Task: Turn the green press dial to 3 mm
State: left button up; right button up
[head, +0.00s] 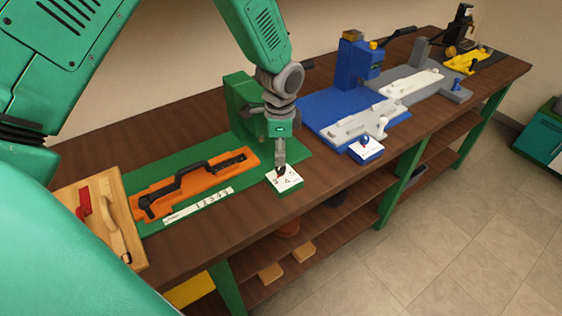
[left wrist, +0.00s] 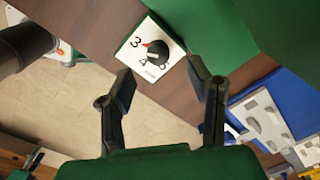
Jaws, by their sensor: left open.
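The green press dial is a black knob (left wrist: 157,52) on a white plate (left wrist: 146,72) with a green base. In the left wrist view the plate carries the figures 3, 4 and one that I cannot read surely. A red mark shows at the knob's edge near the 3; a pale line crosses the knob toward the lower right. In the head view the dial plate (head: 288,182) lies at the bench's front edge. My left gripper (head: 281,167) points down just over it, hiding the knob. Its two fingers are apart in the wrist view (left wrist: 167,80), the knob beyond them, not gripped.
The green press (head: 242,100) stands behind the dial. An orange tool (head: 190,185) on a green mat lies to the left. A blue press (head: 355,62) with its own dial (head: 366,148) stands to the right. Open floor lies in front of the bench.

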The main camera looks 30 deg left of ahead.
pick_arm(q)
notch_tip(320, 180, up, 6)
jog(key=shift+r, duration=0.1)
dwell(0.5)
jog(key=shift+s, duration=0.1)
